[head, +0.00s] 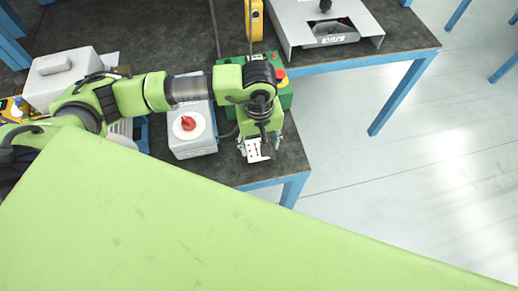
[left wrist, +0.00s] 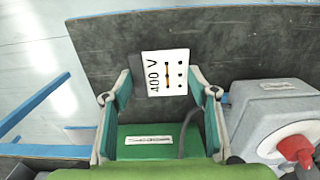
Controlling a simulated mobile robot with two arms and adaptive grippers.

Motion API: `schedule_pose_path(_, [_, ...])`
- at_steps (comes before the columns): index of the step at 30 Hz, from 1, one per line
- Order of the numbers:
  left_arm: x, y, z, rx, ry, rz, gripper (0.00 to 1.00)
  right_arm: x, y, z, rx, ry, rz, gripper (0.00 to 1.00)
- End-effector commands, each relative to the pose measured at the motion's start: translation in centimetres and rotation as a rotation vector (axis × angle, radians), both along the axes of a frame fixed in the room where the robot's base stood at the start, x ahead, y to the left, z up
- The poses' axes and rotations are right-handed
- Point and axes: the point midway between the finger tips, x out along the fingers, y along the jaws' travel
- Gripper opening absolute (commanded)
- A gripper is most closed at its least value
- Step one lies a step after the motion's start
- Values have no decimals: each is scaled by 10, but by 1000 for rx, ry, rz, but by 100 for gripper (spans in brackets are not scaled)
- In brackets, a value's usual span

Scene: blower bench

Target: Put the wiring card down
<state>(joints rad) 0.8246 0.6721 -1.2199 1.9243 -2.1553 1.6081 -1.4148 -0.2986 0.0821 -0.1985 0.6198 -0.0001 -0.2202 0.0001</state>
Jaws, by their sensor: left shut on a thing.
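The wiring card (head: 254,151) is a small white plate. In the left wrist view the card (left wrist: 165,72) shows "400 V", dark dots and a short orange-brown line. My left gripper (head: 259,147) is over the front right corner of the bench and is shut on the card, which lies between its fingertips in the left wrist view (left wrist: 160,80). Dark bench top shows behind the card; I cannot tell whether the card touches it. My right gripper is not in view.
A green box (head: 285,97) with a red button stands just behind the gripper. A grey box (head: 193,143) with a red rotary switch is to its left. The dark bench top (head: 288,160) ends close by on the right. A grey metal housing (head: 350,22) stands at the back right.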

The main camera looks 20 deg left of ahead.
Motion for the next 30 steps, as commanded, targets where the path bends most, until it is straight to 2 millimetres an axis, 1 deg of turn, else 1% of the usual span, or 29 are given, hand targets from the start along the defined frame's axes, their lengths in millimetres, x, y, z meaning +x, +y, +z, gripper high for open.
schedule_pose_path(1, [-2,1,-13,2,6,1,39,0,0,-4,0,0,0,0])
schedule_pose_path(4, [-2,1,-24,2,4,2,39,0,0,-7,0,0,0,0])
schedule_pose_path(11, [-2,1,-24,2,2,1,39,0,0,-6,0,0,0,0])
schedule_pose_path(16, [-1,1,-28,2,2,0,39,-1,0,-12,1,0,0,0])
schedule_pose_path(17, [-1,1,-28,2,3,0,56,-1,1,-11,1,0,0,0])
schedule_pose_path(18, [-1,1,-27,2,3,0,66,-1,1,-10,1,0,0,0])
schedule_pose_path(19, [-2,1,-26,2,3,0,70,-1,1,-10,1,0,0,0])
schedule_pose_path(30, [-2,1,-25,2,3,1,70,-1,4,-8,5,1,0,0])
